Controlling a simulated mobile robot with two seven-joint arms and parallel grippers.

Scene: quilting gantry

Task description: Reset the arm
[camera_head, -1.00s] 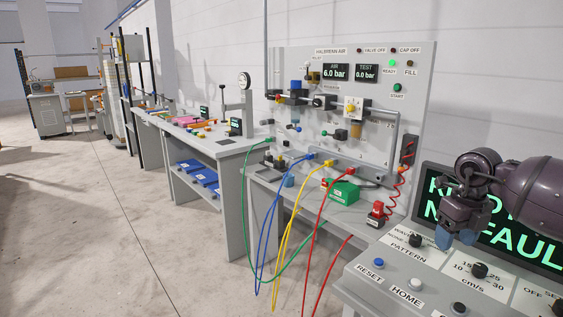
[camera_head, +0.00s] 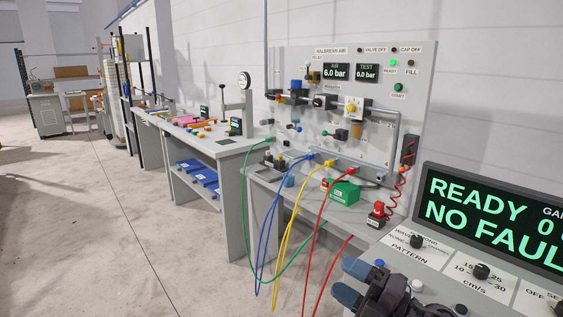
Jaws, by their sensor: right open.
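My right gripper (camera_head: 352,282) is low in the picture, at the front left edge of the control panel (camera_head: 445,265). Its two blue fingertips are apart and nothing shows between them. The gripper covers the RESET and HOME labels. A blue button (camera_head: 379,263) shows just beyond it, and a white button (camera_head: 417,286) shows to its right. The dark screen (camera_head: 490,215) behind the panel reads READY and NO FAUL in green, cut off at the right edge. My left gripper is out of the picture.
A grey air-test board (camera_head: 345,120) stands behind a bench with hanging coloured hoses (camera_head: 325,210). A green box (camera_head: 343,191) and a red device (camera_head: 379,212) sit on that bench. Knobs (camera_head: 481,271) stand on the panel. The floor (camera_head: 90,240) at the left is clear.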

